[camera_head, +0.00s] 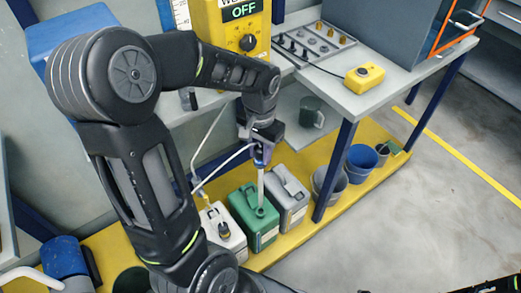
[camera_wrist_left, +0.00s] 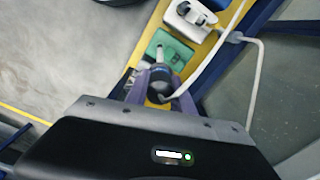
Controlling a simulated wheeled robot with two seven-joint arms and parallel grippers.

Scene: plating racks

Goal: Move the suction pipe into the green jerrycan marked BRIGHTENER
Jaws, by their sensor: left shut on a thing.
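The suction pipe (camera_head: 261,185) is a pale upright tube with a dark blue head and a white hose. My left gripper (camera_head: 262,147) is shut on its head, above the green jerrycan (camera_head: 243,207). The pipe's lower end meets the jerrycan's top opening; how deep it reaches I cannot tell. The jerrycan's label is too small to read. In the left wrist view the gripper fingers (camera_wrist_left: 158,82) clasp the dark pipe head (camera_wrist_left: 160,90), with the green jerrycan (camera_wrist_left: 178,45) beyond. My right gripper is not in view.
A white jerrycan (camera_head: 222,230) stands left of the green one, and a grey jerrycan (camera_head: 288,205) stands right. All are on a yellow platform (camera_head: 300,236). A blue table leg (camera_head: 336,170) and buckets (camera_head: 361,160) are farther right. A yellow control box (camera_head: 232,28) reads OFF.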

